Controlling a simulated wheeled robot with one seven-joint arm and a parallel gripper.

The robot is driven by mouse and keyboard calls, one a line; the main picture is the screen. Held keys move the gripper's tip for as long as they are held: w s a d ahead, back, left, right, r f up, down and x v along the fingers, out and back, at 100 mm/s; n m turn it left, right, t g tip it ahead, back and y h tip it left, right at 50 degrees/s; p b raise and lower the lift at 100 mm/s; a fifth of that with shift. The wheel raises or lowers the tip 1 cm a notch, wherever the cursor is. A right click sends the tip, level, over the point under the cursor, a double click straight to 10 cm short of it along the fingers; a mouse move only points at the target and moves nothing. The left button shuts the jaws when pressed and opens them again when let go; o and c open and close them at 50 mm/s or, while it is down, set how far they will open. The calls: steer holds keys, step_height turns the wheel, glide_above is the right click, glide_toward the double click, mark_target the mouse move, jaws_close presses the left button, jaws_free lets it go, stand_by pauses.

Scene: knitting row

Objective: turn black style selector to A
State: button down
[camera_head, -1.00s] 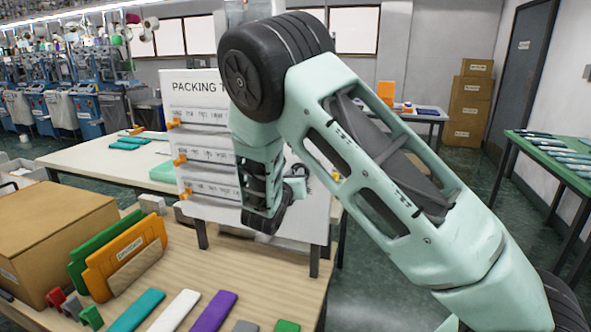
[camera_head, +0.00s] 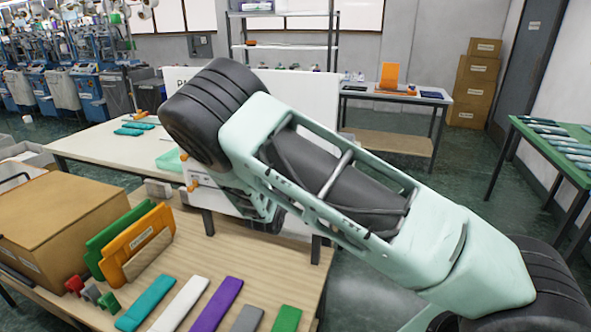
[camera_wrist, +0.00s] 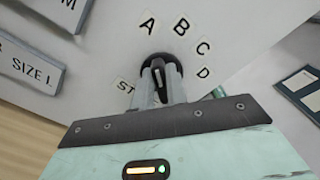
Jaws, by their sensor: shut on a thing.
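The black style selector (camera_wrist: 173,70) is a round knob on the white packing board, which also shows in the head view (camera_head: 310,92). In the wrist view, the letters A (camera_wrist: 147,24), B, C and D run around its top and right side, with "ST" at its left. My gripper (camera_wrist: 159,80) is shut on the selector's raised grip. The grip lies nearly upright in the picture, its upper end toward A; its exact setting is hard to tell behind the fingers. In the head view my arm hides the selector and gripper.
The wooden table (camera_head: 190,255) holds a cardboard box (camera_head: 60,222), green and orange holders (camera_head: 140,240) and several coloured bars. Orange pegs (camera_head: 192,185) stick out at the board's left edge. A green table (camera_head: 560,150) stands at the right, with open floor before it.

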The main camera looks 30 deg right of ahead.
stand_by(0.5)
steer(key=c, duration=1.4)
jaws_free()
steer(key=b+v, duration=0.4)
steer(key=v, duration=1.3)
steer(key=shift+s+a, duration=0.2)
steer(key=shift+f, duration=0.1)
